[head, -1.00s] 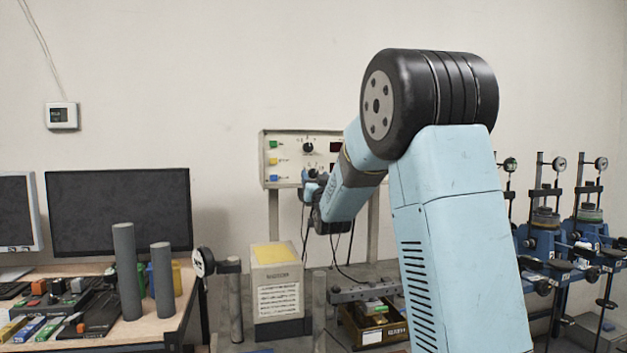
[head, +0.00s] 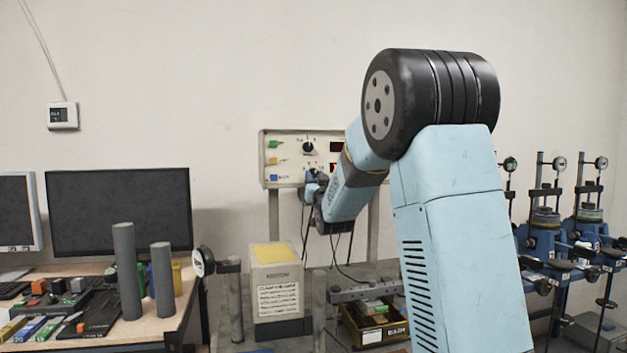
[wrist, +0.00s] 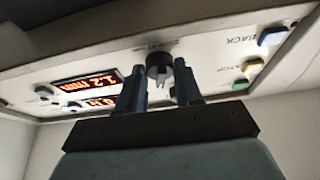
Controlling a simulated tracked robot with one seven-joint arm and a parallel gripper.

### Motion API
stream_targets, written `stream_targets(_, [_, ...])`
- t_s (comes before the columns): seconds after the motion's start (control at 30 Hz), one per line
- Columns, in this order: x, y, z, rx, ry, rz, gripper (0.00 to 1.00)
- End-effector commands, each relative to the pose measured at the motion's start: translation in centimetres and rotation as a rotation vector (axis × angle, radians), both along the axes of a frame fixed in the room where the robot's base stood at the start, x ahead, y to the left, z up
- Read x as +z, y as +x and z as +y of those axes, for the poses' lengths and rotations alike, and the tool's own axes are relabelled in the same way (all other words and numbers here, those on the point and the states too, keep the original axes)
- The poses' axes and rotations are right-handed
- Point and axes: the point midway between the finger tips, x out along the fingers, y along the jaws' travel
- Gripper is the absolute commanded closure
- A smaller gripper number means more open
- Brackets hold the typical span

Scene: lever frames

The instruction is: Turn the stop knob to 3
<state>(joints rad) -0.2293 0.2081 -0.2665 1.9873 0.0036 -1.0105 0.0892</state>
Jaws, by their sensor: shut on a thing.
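The control panel (head: 290,140) is a pale box on posts against the wall. In the wrist view it appears upside down. A dark round knob (wrist: 159,66) with a pale pointer sits on its face, with small blurred lettering beside it; I take it as the stop knob. My gripper (wrist: 158,80) is shut on this knob, one finger on each side. The number that the pointer marks cannot be read.
Another black knob (head: 308,147) stands higher on the panel. A red display (wrist: 88,82) reads about 1.2 mm; a second one is partly hidden by a finger. Coloured buttons, including a blue one (wrist: 272,37), line one side. A yellow-topped box (head: 276,256) stands below.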

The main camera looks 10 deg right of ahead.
Motion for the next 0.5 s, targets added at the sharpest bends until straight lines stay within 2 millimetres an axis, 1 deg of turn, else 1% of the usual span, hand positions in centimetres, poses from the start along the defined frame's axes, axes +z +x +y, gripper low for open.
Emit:
stream_targets(0.27, [0.01, 0.01, -0.21, 0.000, -0.187, 0.000, 0.96])
stream_targets(0.5, [0.06, -0.01, -0.45, 0.001, -0.415, 0.000, 0.96])
